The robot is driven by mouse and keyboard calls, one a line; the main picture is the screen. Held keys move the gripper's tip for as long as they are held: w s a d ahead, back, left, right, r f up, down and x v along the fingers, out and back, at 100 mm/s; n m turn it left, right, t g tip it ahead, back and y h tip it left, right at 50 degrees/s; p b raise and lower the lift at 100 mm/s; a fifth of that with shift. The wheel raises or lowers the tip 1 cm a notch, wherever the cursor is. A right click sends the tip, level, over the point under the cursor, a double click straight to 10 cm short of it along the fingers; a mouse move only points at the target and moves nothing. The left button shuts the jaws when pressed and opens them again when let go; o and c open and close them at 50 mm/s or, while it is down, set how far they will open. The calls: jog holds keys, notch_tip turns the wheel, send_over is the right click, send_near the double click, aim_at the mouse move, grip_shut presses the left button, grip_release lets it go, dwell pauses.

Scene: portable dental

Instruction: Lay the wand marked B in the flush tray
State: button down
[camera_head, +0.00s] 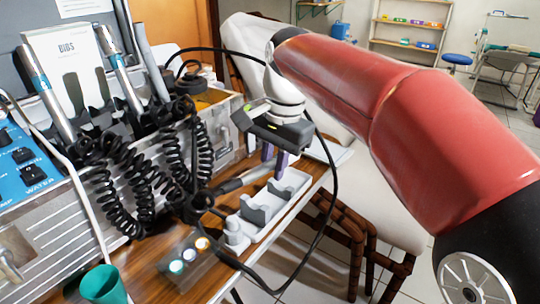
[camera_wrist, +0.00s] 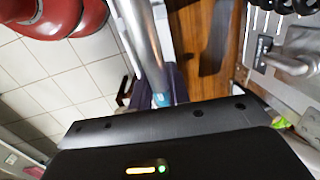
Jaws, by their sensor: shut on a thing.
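My gripper (camera_head: 272,162), with purple fingers pointing down, is above the wooden table at the front of the dental unit. In the wrist view the gripper (camera_wrist: 160,92) is shut on a silver wand (camera_wrist: 143,40) with a teal band at the fingers. In the head view the held wand (camera_head: 245,178) lies roughly level, just above a white tray (camera_head: 262,228) with raised grey-white cradles. No letter is readable on the wand. I cannot tell whether it touches the tray. Two silver wands with blue bands (camera_head: 45,92) (camera_head: 118,66) stand in the unit's holders.
Black coiled hoses (camera_head: 140,185) hang in front of the unit, and a black cable loops around the tray. A small box with lit buttons (camera_head: 188,258) and a teal cup (camera_head: 103,285) are near the front. A pale chair (camera_head: 375,195) stands right of the table.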

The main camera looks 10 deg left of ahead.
jog(key=shift+s+f, duration=0.1)
jog(key=shift+f, duration=0.75)
jog(key=shift+f+b, duration=0.75)
jog(key=shift+f, duration=0.2)
jog(key=shift+r, duration=0.15)
jog(key=shift+d, duration=0.1)
jog(key=shift+w+d+f, duration=0.1)
jog(key=shift+w+f, duration=0.1)
jog(key=shift+w, duration=0.2)
jog(key=shift+w+d+f+p, duration=0.1)
jog(key=shift+w+f+p, duration=0.1)
jog(key=shift+p, duration=0.1)
jog(key=shift+f, duration=0.1)
jog(key=shift+f, duration=0.15)
